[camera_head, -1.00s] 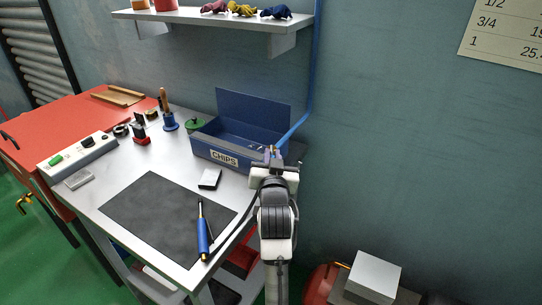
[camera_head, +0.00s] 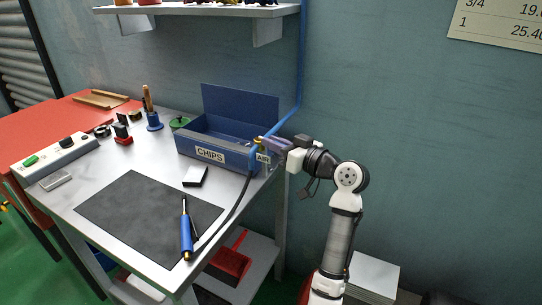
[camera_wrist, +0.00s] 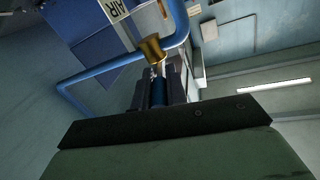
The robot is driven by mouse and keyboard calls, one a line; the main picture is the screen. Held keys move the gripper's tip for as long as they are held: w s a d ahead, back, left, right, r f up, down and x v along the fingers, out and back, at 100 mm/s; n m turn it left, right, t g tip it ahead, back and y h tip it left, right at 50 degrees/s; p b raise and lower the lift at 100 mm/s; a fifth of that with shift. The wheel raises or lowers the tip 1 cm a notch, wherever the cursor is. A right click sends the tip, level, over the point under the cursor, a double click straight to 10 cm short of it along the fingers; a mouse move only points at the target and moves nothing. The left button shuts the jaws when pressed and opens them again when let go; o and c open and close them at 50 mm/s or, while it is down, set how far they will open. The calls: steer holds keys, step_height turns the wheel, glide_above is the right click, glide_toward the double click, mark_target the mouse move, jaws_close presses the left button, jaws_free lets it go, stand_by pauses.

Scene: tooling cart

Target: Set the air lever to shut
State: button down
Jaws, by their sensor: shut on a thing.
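The air valve is a brass body (camera_wrist: 151,48) on a blue pipe at the right end of the chips box. It shows small in the head view (camera_head: 258,142), above a white AIR tag (camera_head: 262,157). The air lever (camera_wrist: 158,91) has a blue grip and stands out from the brass body, across the pipe in the wrist view. My gripper (camera_wrist: 160,84) is shut on the lever, with a dark finger on each side of the grip. In the head view my gripper (camera_head: 270,143) reaches the valve from the right; the lever is hardly visible there.
The blue chips box (camera_head: 180,145) stands open just left of the valve. The blue pipe (camera_head: 302,60) climbs the wall behind. A blue-handled tool (camera_head: 186,235) lies on the dark mat (camera_head: 135,210). A shelf (camera_head: 190,10) is overhead. The wall side at right is open.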

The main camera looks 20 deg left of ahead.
steer(key=shift+w+d+f+n+g+y+b, duration=0.1)
steer(key=shift+w+n+g+y+b, duration=0.2)
steer(key=shift+n+g+b, duration=0.5)
steer(key=shift+w+d+n+g+y+b, duration=0.15)
steer(key=shift+w+n+g+y, duration=0.2)
steer(key=shift+g, duration=0.85)
steer(key=shift+s+a, duration=0.1)
steer(key=c, duration=1.4)
jaws_free()
steer(key=s+d+b, duration=0.2)
steer(key=d+b, duration=0.1)
steer(key=d, duration=1)
steer(key=shift+d, duration=0.3)
